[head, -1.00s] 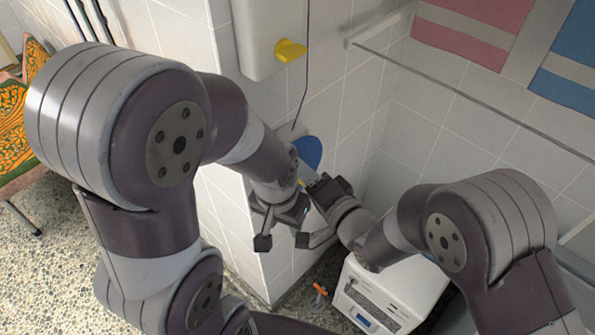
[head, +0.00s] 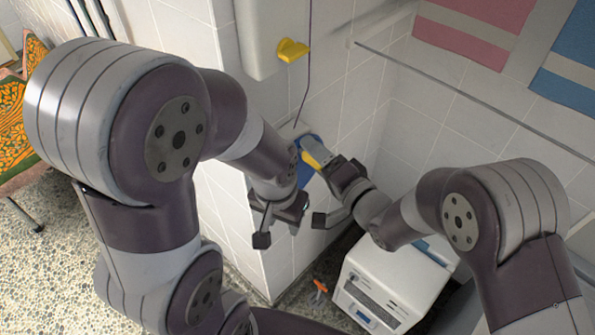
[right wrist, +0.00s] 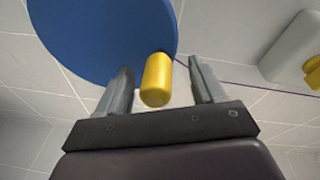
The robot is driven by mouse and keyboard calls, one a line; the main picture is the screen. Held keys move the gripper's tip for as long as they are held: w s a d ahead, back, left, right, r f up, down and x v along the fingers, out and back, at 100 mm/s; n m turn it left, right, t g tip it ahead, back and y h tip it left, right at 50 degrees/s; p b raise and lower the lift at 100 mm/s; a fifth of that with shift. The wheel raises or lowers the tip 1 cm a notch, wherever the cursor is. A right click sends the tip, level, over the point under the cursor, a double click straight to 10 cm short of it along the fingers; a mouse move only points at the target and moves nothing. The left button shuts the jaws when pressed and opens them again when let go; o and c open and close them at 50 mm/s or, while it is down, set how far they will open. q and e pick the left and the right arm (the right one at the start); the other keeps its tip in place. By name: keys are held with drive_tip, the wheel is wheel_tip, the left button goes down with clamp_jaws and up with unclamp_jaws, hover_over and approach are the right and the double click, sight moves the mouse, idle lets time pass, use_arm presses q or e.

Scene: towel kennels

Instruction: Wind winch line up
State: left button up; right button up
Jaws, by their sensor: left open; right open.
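The winch is a blue disc (head: 306,175) on the tiled wall, partly hidden by my arms in the head view; it fills the upper left of the right wrist view (right wrist: 95,35). Its yellow crank knob (right wrist: 157,82) stands between the spread fingers of my right gripper (right wrist: 161,85), with gaps on both sides. In the head view the knob (head: 316,160) is at my right gripper (head: 322,155). A thin purple line (head: 309,40) runs down the wall to the winch. My left gripper (head: 290,229) is open and empty, below and in front of the disc.
A pale wall box (head: 262,35) with a yellow lever (head: 293,50) is above the winch. A white machine (head: 390,285) stands on the floor below my right arm, beside a small orange object (head: 319,288). A rail (head: 450,85) and towels (head: 470,30) are at right.

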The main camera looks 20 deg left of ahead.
drive_tip(key=w+d+p+v, duration=0.1)
drive_tip(key=v, duration=0.8)
drive_tip(key=shift+w+f+p, duration=0.2)
drive_tip(key=shift+f+p, duration=0.1)
drive_tip(key=shift+p, duration=0.05)
drive_tip(key=shift+a, duration=0.15)
drive_tip(key=d+f+n+g+h, duration=0.2)
drive_tip(key=d+f+n+h, duration=0.2)
drive_tip(key=d+f+h, duration=0.55)
drive_tip(key=s+d+r+g+h, duration=0.2)
drive_tip(key=s+d+r, duration=0.1)
drive_tip(key=d, duration=0.5)
drive_tip(key=s+d+r+m+g+h, duration=0.1)
drive_tip(key=s+d+r+g+h, duration=0.2)
drive_tip(key=s+d, duration=0.3)
drive_tip(key=d, duration=0.2)
drive_tip(key=shift+s+d+g, duration=0.3)
drive_tip(key=shift+s+d, duration=0.05)
drive_tip(key=shift+d, duration=0.05)
